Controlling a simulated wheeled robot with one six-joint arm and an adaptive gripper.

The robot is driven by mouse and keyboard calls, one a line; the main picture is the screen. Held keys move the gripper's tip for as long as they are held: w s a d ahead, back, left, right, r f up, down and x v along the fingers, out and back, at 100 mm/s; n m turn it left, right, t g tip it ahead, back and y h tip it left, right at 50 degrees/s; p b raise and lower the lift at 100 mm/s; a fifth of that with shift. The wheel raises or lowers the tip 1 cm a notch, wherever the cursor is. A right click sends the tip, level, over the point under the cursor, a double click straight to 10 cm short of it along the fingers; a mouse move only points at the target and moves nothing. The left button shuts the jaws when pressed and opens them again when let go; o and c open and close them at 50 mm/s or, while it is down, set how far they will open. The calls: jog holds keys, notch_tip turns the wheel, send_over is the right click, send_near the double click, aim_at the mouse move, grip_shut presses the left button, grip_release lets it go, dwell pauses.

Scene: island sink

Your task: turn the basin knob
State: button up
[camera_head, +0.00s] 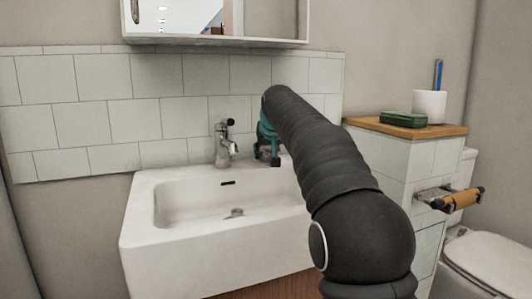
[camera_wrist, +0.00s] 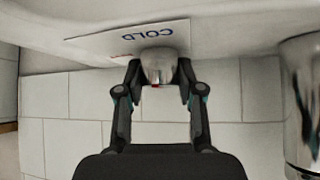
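The basin knob (camera_wrist: 158,64) is a short chrome piece with a small red mark, in the upper middle of the wrist view. A white label with the word COLD (camera_wrist: 130,38) lies behind it. My gripper (camera_wrist: 158,70) has one dark finger on each side of the knob, and I see no clear gap between the fingertips and the metal. In the head view my gripper (camera_head: 270,152) is at the back of the basin (camera_head: 150,250), right of the chrome tap (camera_head: 224,148). There the knob is hidden behind my gripper and arm.
A chrome body (camera_wrist: 302,100) stands at the right edge of the wrist view, apart from my fingers. White tiles (camera_head: 105,125) and a mirror cabinet (camera_head: 215,40) are behind and above the basin. A wooden-topped ledge (camera_head: 385,127) holds a green box (camera_head: 403,119) and a white cup (camera_head: 429,106).

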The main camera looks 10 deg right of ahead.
jog(key=shift+r+n+y+p, duration=0.1)
jog(key=shift+n+y+p, duration=0.2)
jog(key=shift+n+p, duration=0.15)
jog(key=n+y+p, duration=0.2)
jog(key=shift+d+n, duration=0.15)
jog(key=shift+n, duration=0.2)
jog(key=n+g+y+p, duration=0.1)
jog(key=n+y+p, duration=0.1)
jog(key=n, duration=0.1)
jog(key=shift+n+g+y, duration=0.3)
jog(key=shift+g, duration=0.1)
jog(key=shift+n+y+p, duration=0.4)
jog(key=shift+n+p, duration=0.1)
jog(key=shift+g, duration=0.3)
jog(key=o, duration=1.1)
jog(key=shift+o, duration=0.2)
